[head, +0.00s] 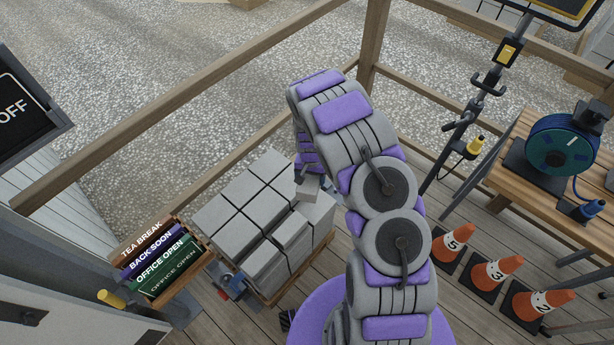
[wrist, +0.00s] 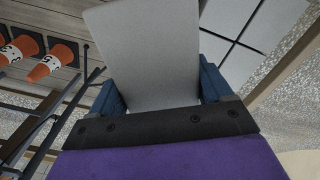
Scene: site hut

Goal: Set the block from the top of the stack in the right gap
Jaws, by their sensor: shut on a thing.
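A stack of grey blocks (head: 240,205) stands on a wooden pallet, with dark seams between the blocks. My gripper (head: 304,176) is over the right side of the stack, partly hidden by my arm. It is shut on a grey block (head: 309,190). In the wrist view the held block (wrist: 150,50) lies between the two blue fingers of my gripper (wrist: 160,88). Part of the stack (wrist: 228,50) shows beyond it. At the stack's front right the top is uneven, with a lower recess beside a raised block (head: 290,231). I cannot tell whether the held block touches the stack.
A rack of signs (head: 160,262) stands left of the stack. Traffic cones (head: 492,269) stand at the right, near a wooden bench (head: 520,185) with a cable reel (head: 560,143). A wooden rail (head: 190,95) runs behind the stack. Some decking (head: 420,185) is bare.

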